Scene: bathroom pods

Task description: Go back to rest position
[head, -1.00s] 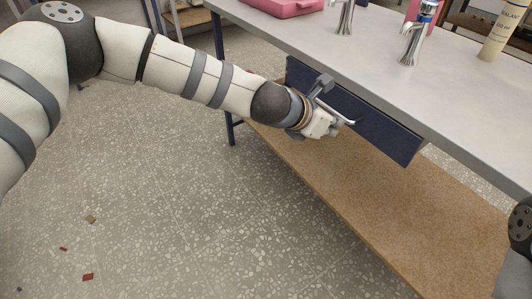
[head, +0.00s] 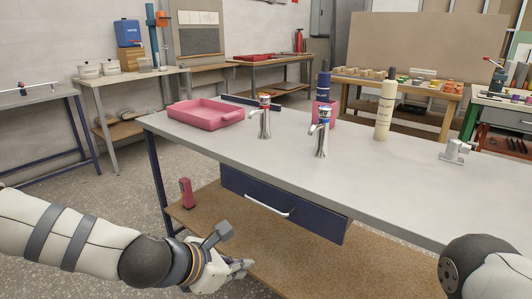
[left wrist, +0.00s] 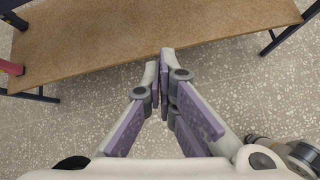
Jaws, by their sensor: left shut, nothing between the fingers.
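My left gripper (head: 243,268) is low in the head view, in front of the lower shelf and below the dark blue drawer, apart from its handle. In the left wrist view its two fingers (left wrist: 160,62) meet at the tips with nothing between them. The lower shelf's edge lies beyond them, with speckled floor below. Part of my right arm shows at the right edge of the head view; its gripper is out of view.
The grey worktop (head: 400,185) carries a pink tray (head: 205,114), two chrome taps and a beige tube (head: 385,110). The blue drawer (head: 310,217) with a pale handle (head: 268,205) hangs beneath. A pink bottle (head: 186,193) stands on the brown shelf (head: 300,275).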

